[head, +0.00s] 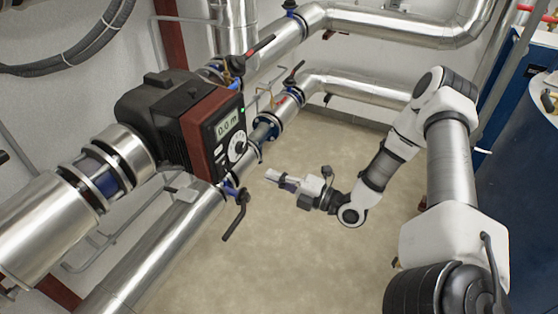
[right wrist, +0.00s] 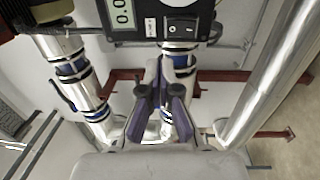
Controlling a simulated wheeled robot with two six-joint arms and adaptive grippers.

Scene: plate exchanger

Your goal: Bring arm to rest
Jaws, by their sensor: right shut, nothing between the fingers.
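My right arm reaches in from the right in the head view. Its right gripper (head: 279,179) hangs in free air over the floor, apart from the pipes and to the right of the pump (head: 211,140). The gripper is shut with nothing in it. In the right wrist view its fingers (right wrist: 160,92) point toward the pipework below the pump's panel (right wrist: 165,20). The pump has a dark red front with a display, a dial and a small green light. My left gripper is in neither view.
A lower insulated pipe (head: 162,252) with a black-handled valve (head: 237,213) runs just left of the gripper. Another silver pipe (head: 362,88) runs behind. A blue unit (head: 520,150) stands at the right. The floor (head: 285,265) below the gripper is clear.

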